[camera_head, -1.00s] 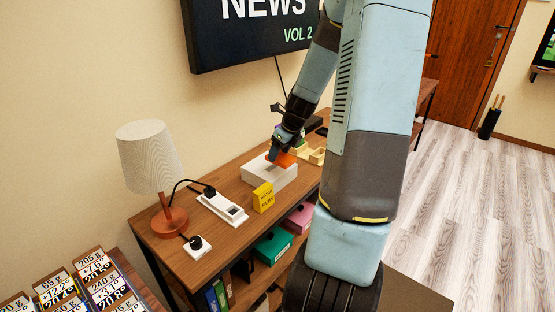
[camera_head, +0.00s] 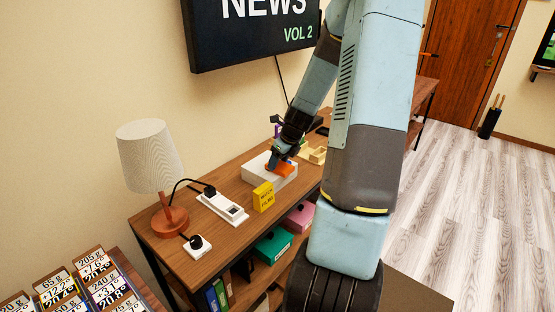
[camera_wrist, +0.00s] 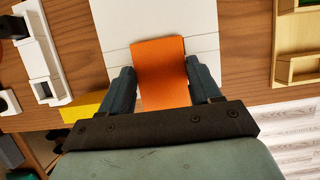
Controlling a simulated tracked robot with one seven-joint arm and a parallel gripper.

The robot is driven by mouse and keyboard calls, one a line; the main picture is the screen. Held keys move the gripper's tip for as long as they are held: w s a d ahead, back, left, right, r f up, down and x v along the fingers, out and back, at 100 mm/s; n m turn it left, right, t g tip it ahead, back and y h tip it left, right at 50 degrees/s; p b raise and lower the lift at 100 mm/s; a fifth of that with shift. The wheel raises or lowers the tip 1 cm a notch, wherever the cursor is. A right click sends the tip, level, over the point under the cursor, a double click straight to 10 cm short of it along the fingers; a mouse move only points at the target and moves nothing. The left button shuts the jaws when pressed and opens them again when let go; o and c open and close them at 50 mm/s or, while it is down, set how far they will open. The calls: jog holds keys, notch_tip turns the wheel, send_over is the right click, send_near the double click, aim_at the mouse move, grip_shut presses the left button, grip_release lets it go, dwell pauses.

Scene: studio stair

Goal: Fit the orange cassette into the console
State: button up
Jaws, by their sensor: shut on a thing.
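The orange cassette (camera_head: 284,169) is held between the two fingers of my gripper (camera_head: 280,164), over the white console (camera_head: 262,173) on the wooden sideboard. In the wrist view my gripper (camera_wrist: 162,92) is shut on the sides of the orange cassette (camera_wrist: 162,70), whose far end lies over the white console (camera_wrist: 118,30). A dark line crosses the console's top near that end. I cannot tell whether the cassette touches the console or enters an opening, as the cassette and fingers hide that part.
A yellow box (camera_head: 263,196) stands close in front of the console. A white power strip (camera_head: 222,207) and a lamp (camera_head: 150,165) are to its left. A pale wooden tray (camera_head: 313,154) lies to its right. A screen (camera_head: 250,30) hangs on the wall above.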

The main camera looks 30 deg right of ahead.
jog(key=o, duration=1)
jog(key=shift+o, duration=0.7)
jog(key=shift+d, duration=0.1)
jog(key=shift+r, duration=0.1)
jog(key=v, duration=1.3)
jog(key=s+a+r+n+h, duration=0.1)
jog(key=s+a+r+n, duration=0.35)
jog(key=a+n, duration=0.3)
jog(key=s+a+r+n+h, duration=0.1)
jog(key=s+a+r+n, duration=0.2)
jog(key=a+r+n, duration=0.4)
jog(key=s+a+r+n, duration=0.1)
jog(key=s+a+n, duration=0.2)
jog(key=s+n, duration=0.3)
jog(key=s+a+r+n+t, duration=0.1)
jog(key=s+a+r+n, duration=0.1)
jog(key=s+n, duration=0.5)
jog(key=a+n, duration=0.1)
jog(key=n, duration=0.3)
jog(key=shift+s+r, duration=0.25)
jog(key=shift+r, duration=0.05)
